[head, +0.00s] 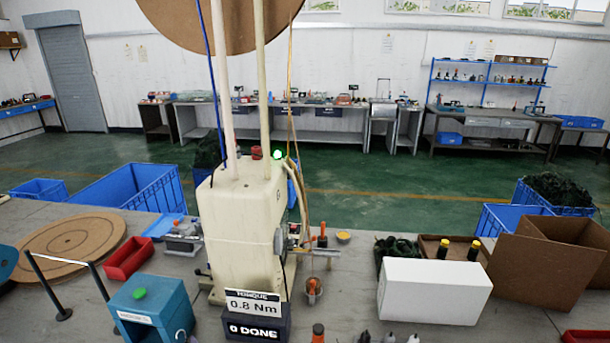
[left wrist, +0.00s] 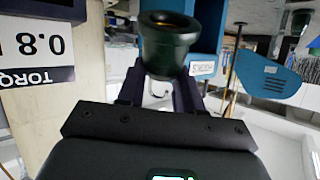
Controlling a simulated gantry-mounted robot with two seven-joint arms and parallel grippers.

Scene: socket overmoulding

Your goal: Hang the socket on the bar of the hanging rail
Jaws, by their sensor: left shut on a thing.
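The left wrist view, which is upside down, shows my left gripper (left wrist: 166,76) shut on the socket (left wrist: 168,46), a dark, green-black round piece with a wider rim. The socket is held between the fingertips, and its lower part is partly hidden by them. The hanging rail, two dark posts with a grey bar (head: 60,260) across them, stands at the left of the table in the head view. Neither gripper shows in the head view, and my right gripper is in neither view. How far the socket is from the bar cannot be told.
A teal box (head: 135,304) with a green button stands right of the rail. The cream machine (head: 240,225) with its torque sign (head: 252,303) fills the middle. A red tray (head: 128,259) and a round wooden board (head: 70,246) lie behind the rail. A white box (head: 434,292) stands right.

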